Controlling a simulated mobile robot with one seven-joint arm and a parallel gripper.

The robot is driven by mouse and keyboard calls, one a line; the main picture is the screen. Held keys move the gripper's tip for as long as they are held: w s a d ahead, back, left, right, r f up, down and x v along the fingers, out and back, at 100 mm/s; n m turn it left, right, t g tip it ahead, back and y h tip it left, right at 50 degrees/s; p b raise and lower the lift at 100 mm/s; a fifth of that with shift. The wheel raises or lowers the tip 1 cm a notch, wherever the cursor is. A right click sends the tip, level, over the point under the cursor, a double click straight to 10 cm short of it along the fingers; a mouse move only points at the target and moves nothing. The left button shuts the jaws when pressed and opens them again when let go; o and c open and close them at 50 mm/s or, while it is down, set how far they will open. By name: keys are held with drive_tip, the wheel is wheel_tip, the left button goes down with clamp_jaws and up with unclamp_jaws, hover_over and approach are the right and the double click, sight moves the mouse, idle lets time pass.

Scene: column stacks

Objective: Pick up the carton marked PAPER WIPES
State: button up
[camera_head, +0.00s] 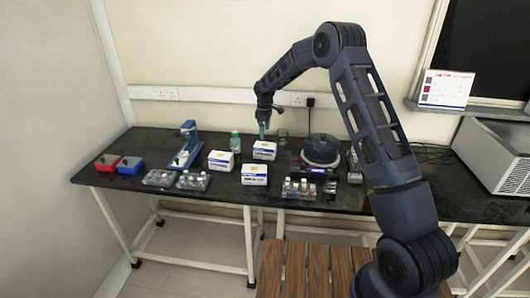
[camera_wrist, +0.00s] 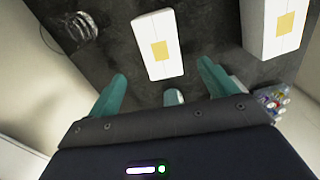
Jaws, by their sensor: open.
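Three white cartons with blue and yellow markings stand on the black bench: a back one (camera_head: 264,150), a left one (camera_head: 221,160) and a front one (camera_head: 254,174). Their print is too small to read, so I cannot tell which says PAPER WIPES. My gripper (camera_head: 263,131) hangs just above the back carton, pointing down. In the wrist view its teal fingers (camera_wrist: 162,72) are spread and empty. A white carton (camera_wrist: 158,30) with a yellow patch lies ahead of the gap between them. Another carton (camera_wrist: 267,45) shows at upper right.
A green bottle (camera_head: 235,141) stands left of the back carton, and clear glassware (camera_head: 283,133) right of it. A round dark device (camera_head: 321,152) is farther right. Vial racks (camera_head: 193,181) line the front edge. Red (camera_head: 107,161) and blue (camera_head: 131,165) bins are at left.

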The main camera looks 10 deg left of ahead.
sight(265, 145)
drive_tip(key=shift+a+f, duration=0.25)
drive_tip(key=shift+f, duration=0.35)
wheel_tip(265, 145, down, 5)
drive_tip(key=shift+d+f, duration=0.15)
drive_tip(key=shift+f, duration=1.2)
drive_tip(key=shift+d+f, duration=0.15)
drive_tip(key=shift+f, duration=1.15)
drive_tip(key=c, duration=1.2)
drive_tip(key=shift+r, duration=0.15)
